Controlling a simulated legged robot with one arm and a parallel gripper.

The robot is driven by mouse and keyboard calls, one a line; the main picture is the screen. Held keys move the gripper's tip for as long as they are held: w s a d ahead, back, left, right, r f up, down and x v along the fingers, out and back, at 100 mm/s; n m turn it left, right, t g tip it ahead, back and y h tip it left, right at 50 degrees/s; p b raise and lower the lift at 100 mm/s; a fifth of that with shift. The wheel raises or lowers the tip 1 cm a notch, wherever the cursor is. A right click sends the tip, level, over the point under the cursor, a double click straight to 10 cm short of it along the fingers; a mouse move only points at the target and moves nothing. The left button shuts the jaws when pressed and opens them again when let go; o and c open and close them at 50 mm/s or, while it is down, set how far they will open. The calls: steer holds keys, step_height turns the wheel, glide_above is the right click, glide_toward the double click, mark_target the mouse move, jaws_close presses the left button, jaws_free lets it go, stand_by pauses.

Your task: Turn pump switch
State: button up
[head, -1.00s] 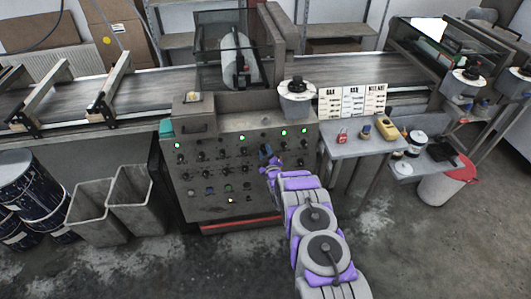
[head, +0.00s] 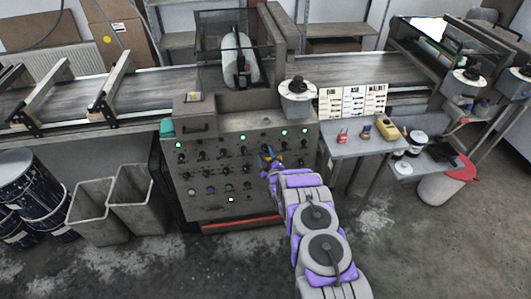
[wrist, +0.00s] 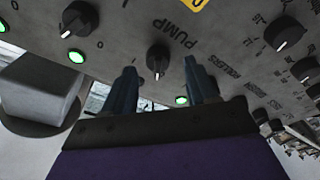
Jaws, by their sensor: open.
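The control panel (head: 215,205) is a grey metal box front with rows of black knobs and several green lamps. In the wrist view, the pump switch (wrist: 158,58) is a round black knob with a pale pointer line, beside the printed word PUMP. My gripper (wrist: 162,84) is open, with its two dark blue fingers apart. The knob shows in the gap between them, just beyond the fingertips; I cannot tell whether they touch it. In the head view, my gripper (head: 267,160) is at the panel's right part and hides some knobs behind it.
Other knobs (wrist: 284,34) sit close by on the panel, and lit green lamps (wrist: 76,56) are near the fingers. A side table (head: 345,139) with small items stands right of the panel. Grey bins (head: 135,200) stand at its left. The conveyor (head: 165,88) runs behind.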

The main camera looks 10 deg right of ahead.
steer(key=s+d+p, duration=0.1)
steer(key=s+p, duration=0.1)
steer(key=s, duration=1.3)
steer(key=shift+d+p, duration=0.25)
steer(key=shift+p, duration=0.1)
steer(key=w+r+m+g, duration=0.1)
steer(key=w+r+g, duration=0.35)
steer(key=r, duration=0.55)
steer(key=s+r+m+g+h, duration=0.25)
steer(key=s+r+g, duration=0.25)
steer(key=s+r, duration=0.5)
steer(key=s+r+m+g, duration=0.2)
steer(key=s+r, duration=0.4)
steer(key=s, duration=0.8)
steer(key=s+a+r+m+g, duration=0.1)
steer(key=s+r+g, duration=0.4)
steer(key=s, duration=1)
steer(key=s+a+r+m+g, duration=0.1)
steer(key=s+r+m+g, duration=0.2)
steer(key=s+r, duration=0.4)
steer(key=s, duration=0.7)
steer(key=shift+s+r+y, duration=0.15)
steer(key=shift+r+y, duration=0.05)
steer(key=shift+y, duration=0.15)
